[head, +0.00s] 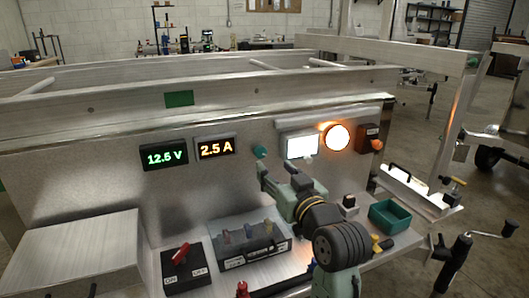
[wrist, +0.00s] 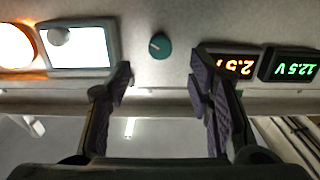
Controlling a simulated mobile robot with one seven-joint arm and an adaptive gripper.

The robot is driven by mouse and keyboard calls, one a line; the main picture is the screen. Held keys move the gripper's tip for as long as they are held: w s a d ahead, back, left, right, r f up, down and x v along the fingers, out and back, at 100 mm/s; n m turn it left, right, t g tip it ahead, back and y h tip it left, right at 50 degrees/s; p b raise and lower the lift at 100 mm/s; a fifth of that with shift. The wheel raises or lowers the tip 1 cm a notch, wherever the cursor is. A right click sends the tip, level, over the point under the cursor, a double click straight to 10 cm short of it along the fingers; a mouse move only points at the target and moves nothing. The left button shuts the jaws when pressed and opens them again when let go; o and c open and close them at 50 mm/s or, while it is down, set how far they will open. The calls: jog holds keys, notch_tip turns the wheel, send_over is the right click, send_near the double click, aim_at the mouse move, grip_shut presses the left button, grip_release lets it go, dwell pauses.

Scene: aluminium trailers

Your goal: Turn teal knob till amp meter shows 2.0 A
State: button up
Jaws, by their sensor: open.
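The teal knob (head: 260,151) sits on the upright metal panel, right of the amp meter (head: 215,147), which reads 2.5 A in orange digits. In the wrist view, which is upside down, the round knob (wrist: 160,45) has a small pale mark. The amp meter (wrist: 232,66) is partly hidden there by a finger. My gripper (wrist: 160,82) is open and empty, its purple-padded fingers spread on either side of the knob's line but apart from it. In the head view, my gripper (head: 265,172) is just below the knob.
A green voltmeter (head: 163,155) reads 12.5 V. A lit white screen (head: 300,145) and a glowing round lamp (head: 337,138) are right of the knob. Below are a red-handled switch box (head: 184,270), a grey box with coloured levers (head: 248,243) and a green tray (head: 390,216).

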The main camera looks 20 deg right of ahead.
aim_at(262, 154)
jog(key=w+p, duration=0.1)
jog(key=w, duration=0.7)
jog(key=shift+w+a+p, duration=0.2)
jog(key=shift+w+p, duration=0.2)
jog(key=shift+c, duration=0.3)
grip_shut()
